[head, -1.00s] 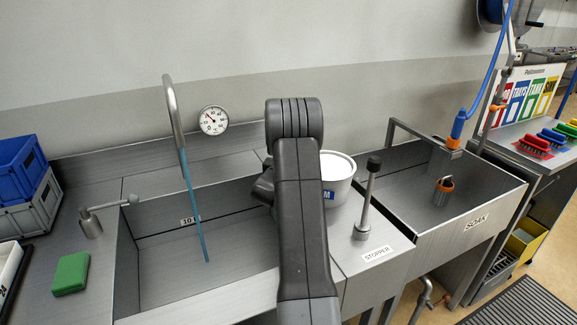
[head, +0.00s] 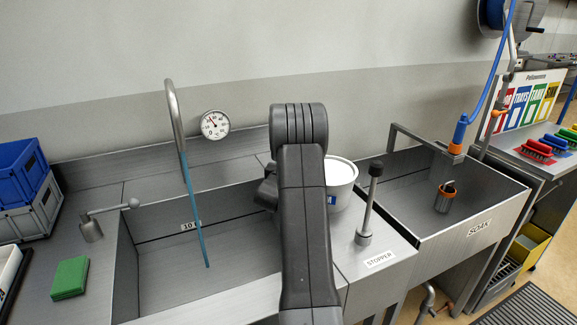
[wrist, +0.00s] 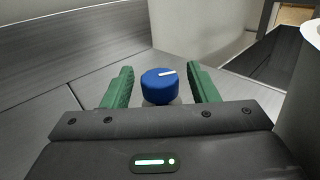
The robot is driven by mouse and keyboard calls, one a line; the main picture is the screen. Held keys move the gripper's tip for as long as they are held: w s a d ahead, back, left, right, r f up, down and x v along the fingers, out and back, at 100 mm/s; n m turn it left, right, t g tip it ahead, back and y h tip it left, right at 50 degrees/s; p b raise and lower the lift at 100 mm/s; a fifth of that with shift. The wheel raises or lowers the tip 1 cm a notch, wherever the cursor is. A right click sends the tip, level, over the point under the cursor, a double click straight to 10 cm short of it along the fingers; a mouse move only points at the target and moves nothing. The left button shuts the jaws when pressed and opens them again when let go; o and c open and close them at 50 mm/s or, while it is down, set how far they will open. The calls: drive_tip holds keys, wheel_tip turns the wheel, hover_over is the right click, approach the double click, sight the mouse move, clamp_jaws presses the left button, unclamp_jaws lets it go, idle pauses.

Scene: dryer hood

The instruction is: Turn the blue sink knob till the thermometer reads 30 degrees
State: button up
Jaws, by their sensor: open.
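The blue knob (wrist: 158,88) shows in the wrist view, with a white pointer line on its top aimed to the right and slightly up. My gripper (wrist: 160,84) is open, its green fingers standing to the left and right of the knob with a gap on each side. In the head view my arm hides the knob and the gripper. Water runs from the tap (head: 175,120) into the sink (head: 160,275).
A white tub (head: 341,176) stands right of my arm, beside the stopper lever (head: 370,205). The soak basin (head: 470,205) is further right. A lever handle (head: 100,220), a green pad (head: 70,278) and crates (head: 35,210) are at the left.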

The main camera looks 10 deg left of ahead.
drive_tip(key=s+a+b, duration=0.2)
drive_tip(key=s, duration=1.1)
drive_tip(key=shift+s+b, duration=0.3)
drive_tip(key=w+p, duration=0.1)
drive_tip(key=w, duration=0.3)
drive_tip(key=w+d+p, duration=0.1)
drive_tip(key=w, duration=0.4)
drive_tip(key=w+d, duration=0.1)
drive_tip(key=w, duration=0.3)
drive_tip(key=shift+w+p, duration=0.4)
